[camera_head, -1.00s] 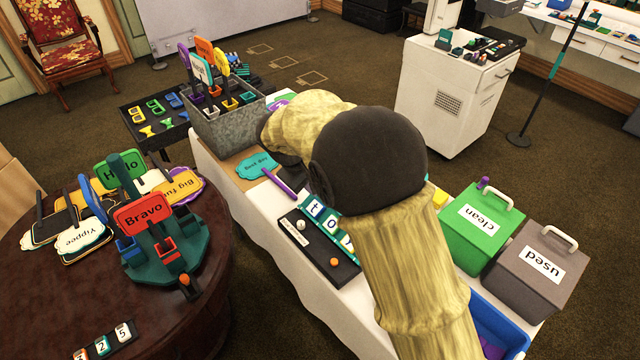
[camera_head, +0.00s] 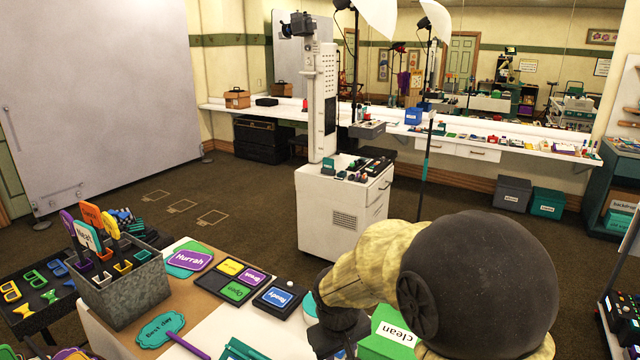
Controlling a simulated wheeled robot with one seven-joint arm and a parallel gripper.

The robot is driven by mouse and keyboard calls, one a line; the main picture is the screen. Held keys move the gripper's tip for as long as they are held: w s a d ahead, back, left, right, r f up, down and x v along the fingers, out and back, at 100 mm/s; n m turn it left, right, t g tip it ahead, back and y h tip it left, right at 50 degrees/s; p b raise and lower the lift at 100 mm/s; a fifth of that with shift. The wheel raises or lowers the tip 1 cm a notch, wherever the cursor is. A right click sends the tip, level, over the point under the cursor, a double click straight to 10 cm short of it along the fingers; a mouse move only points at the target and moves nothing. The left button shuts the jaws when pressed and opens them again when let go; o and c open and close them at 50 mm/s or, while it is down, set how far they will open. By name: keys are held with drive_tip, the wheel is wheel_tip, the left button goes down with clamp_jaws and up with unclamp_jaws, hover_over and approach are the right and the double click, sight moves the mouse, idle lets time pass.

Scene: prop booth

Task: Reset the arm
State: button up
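My arm, in a tan sleeve with a large dark round joint, fills the lower right of the head view. It bends left and then down over the white-covered table (camera_head: 222,335). At its dark end, my gripper (camera_head: 343,346) shows only in part at the bottom edge, beside the green "clean" box (camera_head: 388,335). Its fingers are hidden or cut off, so I cannot tell whether it is open or holds anything.
On the table are a "Best day" sign (camera_head: 160,329), a "Hurrah" sign (camera_head: 189,259) and a "Ready" card (camera_head: 278,297). A grey bin of signs (camera_head: 128,288) stands at left. A white cabinet (camera_head: 335,215) stands beyond. Open carpet (camera_head: 240,245) lies between.

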drive_tip(key=s+d+m+p, duration=0.1)
drive_tip(key=s+d+m, duration=0.4)
drive_tip(key=s+d, duration=0.5)
drive_tip(key=shift+s+d+r+y, duration=0.35)
drive_tip(key=shift+d+y, duration=0.05)
drive_tip(key=shift+d, duration=0.3)
